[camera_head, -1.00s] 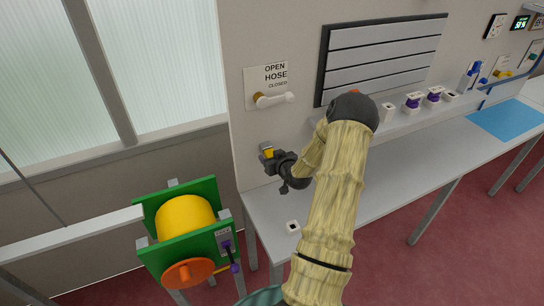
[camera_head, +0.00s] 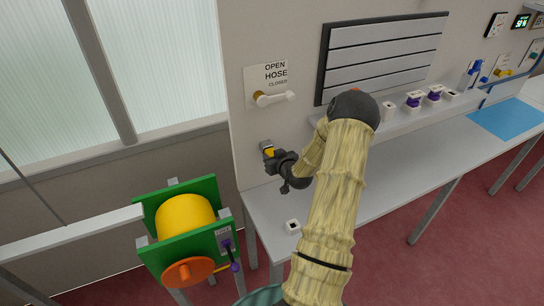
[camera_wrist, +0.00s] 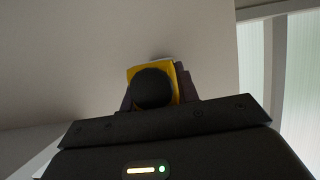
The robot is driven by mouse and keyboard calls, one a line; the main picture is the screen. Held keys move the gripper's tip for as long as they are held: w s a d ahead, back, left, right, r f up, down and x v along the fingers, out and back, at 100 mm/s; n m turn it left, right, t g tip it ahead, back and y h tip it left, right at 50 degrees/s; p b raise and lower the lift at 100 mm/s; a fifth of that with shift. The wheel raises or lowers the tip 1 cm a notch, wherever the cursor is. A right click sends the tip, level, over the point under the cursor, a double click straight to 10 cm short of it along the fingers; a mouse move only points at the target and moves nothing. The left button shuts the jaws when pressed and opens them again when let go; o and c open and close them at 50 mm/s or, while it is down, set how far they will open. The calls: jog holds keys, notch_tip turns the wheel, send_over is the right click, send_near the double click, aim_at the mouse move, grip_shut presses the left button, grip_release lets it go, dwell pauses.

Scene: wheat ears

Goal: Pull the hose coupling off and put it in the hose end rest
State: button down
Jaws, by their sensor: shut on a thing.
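The yellow hose coupling (camera_head: 268,152) is at the grey wall fitting (camera_head: 265,144), below the hose valve sign. My gripper (camera_head: 271,160) is shut on the coupling, its dark fingers partly covering it. In the wrist view the yellow coupling (camera_wrist: 178,78) sits between the fingers, with a black round part in front of it. I cannot tell whether the coupling is seated on the fitting or slightly apart from it. A small white block with a dark opening (camera_head: 293,226) stands on the bench's left end; I cannot tell whether it is the hose end rest.
The white valve handle (camera_head: 275,98) is just above my gripper. A green-framed reel with a yellow drum (camera_head: 185,216) and an orange wheel (camera_head: 190,272) stands at lower left. A grey shelf with several small holders (camera_head: 414,101) is on the right. The bench middle (camera_head: 400,165) is clear.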

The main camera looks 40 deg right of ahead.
jog(key=shift+s+a, duration=0.1)
jog(key=shift+s, duration=0.35)
jog(key=c, duration=1.7)
grip_release()
grip_shut()
jog(key=shift+s+a+b, duration=0.25)
jog(key=shift+s+b, duration=0.05)
jog(key=shift+s, duration=0.75)
jog(key=shift+w, duration=0.1)
